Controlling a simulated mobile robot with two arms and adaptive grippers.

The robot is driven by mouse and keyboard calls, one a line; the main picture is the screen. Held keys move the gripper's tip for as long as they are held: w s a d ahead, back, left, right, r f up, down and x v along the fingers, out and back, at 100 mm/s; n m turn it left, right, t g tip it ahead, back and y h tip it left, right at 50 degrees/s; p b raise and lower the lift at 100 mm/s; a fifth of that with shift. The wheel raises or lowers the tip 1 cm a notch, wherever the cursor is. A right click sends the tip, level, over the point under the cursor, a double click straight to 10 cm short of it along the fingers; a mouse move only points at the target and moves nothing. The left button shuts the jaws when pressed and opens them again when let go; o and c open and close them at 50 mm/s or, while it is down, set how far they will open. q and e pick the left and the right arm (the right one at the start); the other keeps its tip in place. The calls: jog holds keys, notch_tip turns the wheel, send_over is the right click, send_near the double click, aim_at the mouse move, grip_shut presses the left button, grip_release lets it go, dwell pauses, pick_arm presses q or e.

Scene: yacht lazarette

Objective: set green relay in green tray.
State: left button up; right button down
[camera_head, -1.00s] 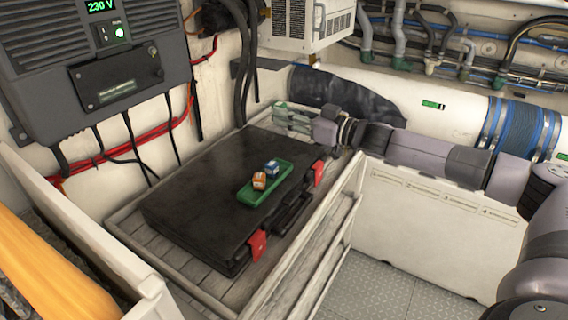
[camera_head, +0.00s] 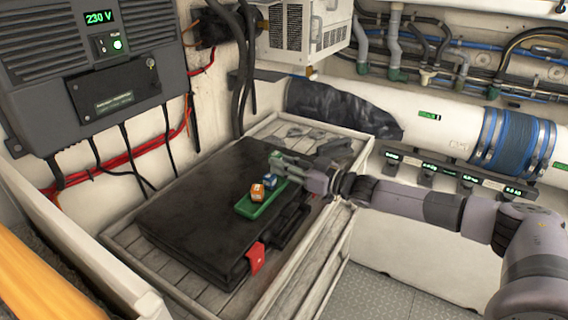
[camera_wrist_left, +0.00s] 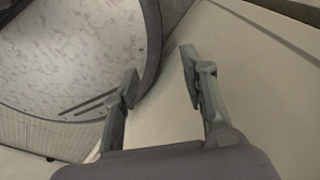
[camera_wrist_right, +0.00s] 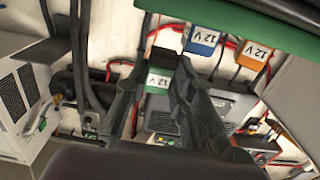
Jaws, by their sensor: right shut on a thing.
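The green tray (camera_head: 252,210) lies on a black case. An orange relay (camera_head: 257,192) and a blue relay (camera_head: 270,181) stand in it. My right gripper (camera_head: 282,163) is over the tray's far end, close to the blue relay. In the right wrist view it is shut on the green relay (camera_wrist_right: 160,79), marked 12 V, between its fingertips. The blue relay (camera_wrist_right: 203,40), orange relay (camera_wrist_right: 253,54) and tray edge (camera_wrist_right: 265,22) show beside it. Whether the green relay touches the tray cannot be told. My left gripper (camera_wrist_left: 158,78) is open and empty in its wrist view.
The black case (camera_head: 190,215) with a red latch (camera_head: 256,258) rests on a slatted shelf (camera_head: 140,245) with a raised white rim. A power unit (camera_head: 90,60) with cables hangs at left. A white vented box (camera_head: 295,35) hangs behind.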

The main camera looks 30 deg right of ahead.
jog(key=shift+f+b, duration=0.7)
jog(key=shift+b, duration=0.25)
jog(key=c, duration=1.4)
grip_release()
jog(key=shift+s+f, duration=0.1)
jog(key=shift+o, duration=0.2)
jog(key=shift+r+p, duration=0.35)
jog(key=shift+p, duration=0.25)
jog(key=shift+r+p, duration=0.45)
jog(key=shift+p, duration=0.15)
jog(key=shift+s+d+f+b, duration=0.4)
jog(key=shift+s+f+b, duration=0.15)
jog(key=shift+f+b, duration=0.15)
jog(key=r+b+v, duration=0.1)
jog(key=b+v, duration=0.2)
jog(key=v, duration=0.7)
jog(key=shift+s+r+b, duration=0.2)
jog(key=shift+b, duration=0.2)
